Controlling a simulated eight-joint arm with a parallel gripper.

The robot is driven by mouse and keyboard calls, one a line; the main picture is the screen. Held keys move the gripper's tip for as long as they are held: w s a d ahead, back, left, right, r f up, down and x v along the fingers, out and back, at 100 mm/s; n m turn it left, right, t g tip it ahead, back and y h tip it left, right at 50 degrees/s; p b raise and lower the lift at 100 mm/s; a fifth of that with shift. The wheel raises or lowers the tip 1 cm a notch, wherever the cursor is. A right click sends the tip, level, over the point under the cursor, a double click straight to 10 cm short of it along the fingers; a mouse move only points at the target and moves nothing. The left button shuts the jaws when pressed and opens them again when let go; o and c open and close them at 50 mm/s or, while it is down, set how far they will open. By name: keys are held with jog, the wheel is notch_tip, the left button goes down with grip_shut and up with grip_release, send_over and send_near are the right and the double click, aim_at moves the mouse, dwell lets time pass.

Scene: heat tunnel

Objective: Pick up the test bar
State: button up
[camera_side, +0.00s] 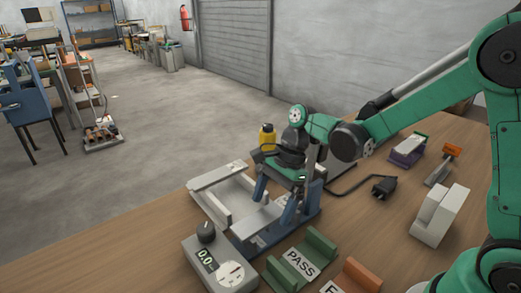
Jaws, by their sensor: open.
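My gripper (272,208) points down near the middle of the bench, its two blue-grey fingers spread apart. A flat pale grey bar-like piece (252,222) shows low beside and between the fingertips, above a blue-grey stand (308,200). It may be the test bar, but I cannot tell for certain, and the gripper partly hides it. I cannot tell whether the fingers touch it. A pale grey open frame (207,202) lies just left of the gripper.
A dial box with a display (220,265) stands front left. A green PASS holder (308,258) and an orange holder (358,280) are at the front. A white block (440,214), black plug (384,187) and purple item (406,150) are to the right. A yellow-and-black object (267,135) is behind.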

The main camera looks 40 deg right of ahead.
jog(key=shift+a+f, duration=0.1)
jog(key=shift+f, duration=0.2)
grip_shut()
